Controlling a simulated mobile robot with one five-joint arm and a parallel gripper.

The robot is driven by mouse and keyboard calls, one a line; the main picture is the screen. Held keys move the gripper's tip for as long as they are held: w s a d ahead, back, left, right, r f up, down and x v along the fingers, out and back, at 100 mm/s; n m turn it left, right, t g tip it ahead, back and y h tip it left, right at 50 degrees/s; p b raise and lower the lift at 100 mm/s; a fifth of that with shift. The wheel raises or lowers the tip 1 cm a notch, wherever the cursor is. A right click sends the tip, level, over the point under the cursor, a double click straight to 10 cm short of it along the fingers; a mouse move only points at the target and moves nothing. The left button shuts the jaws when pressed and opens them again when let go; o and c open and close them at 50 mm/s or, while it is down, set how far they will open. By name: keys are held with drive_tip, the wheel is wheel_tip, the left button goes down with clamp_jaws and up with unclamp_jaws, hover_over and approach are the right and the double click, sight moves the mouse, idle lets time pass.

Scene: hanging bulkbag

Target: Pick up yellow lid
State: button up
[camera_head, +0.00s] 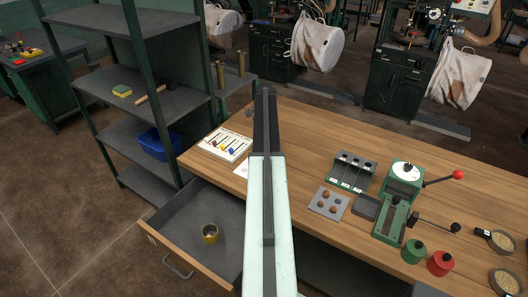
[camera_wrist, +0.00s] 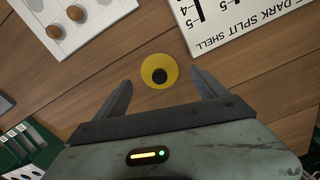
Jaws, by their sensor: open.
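The yellow lid (camera_wrist: 172,64) is a round disc with a black knob in its middle. In the wrist view it lies on the wooden table, just beyond and between the fingers. My gripper (camera_wrist: 161,82) is open and empty, one finger on each side of the lid's near edge. I cannot tell how high the fingers are above the table. In the head view my arm covers the middle of the table, and the lid does not show there.
To the right are a grey plate with brown round pieces (camera_head: 329,204), a dark rack (camera_head: 352,172) and a green press (camera_head: 398,200). The open drawer (camera_head: 178,222) juts out at the front left.

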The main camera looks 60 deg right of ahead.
wheel_tip(320, 180, down, 2)
drive_tip(key=shift+f+b, duration=0.25)
drive_tip(key=shift+b, duration=0.3)
drive_tip(key=shift+r, duration=0.2)
drive_tip(key=c, duration=1.4)
wheel_tip(320, 180, up, 4)
drive_tip(key=p, duration=0.5)
drive_tip(key=shift+r, duration=0.25)
drive_tip(key=s+a, duration=1.1)
drive_tip(key=shift+s+a+r, duration=0.15)
drive_tip(key=shift+s+r, duration=0.1)
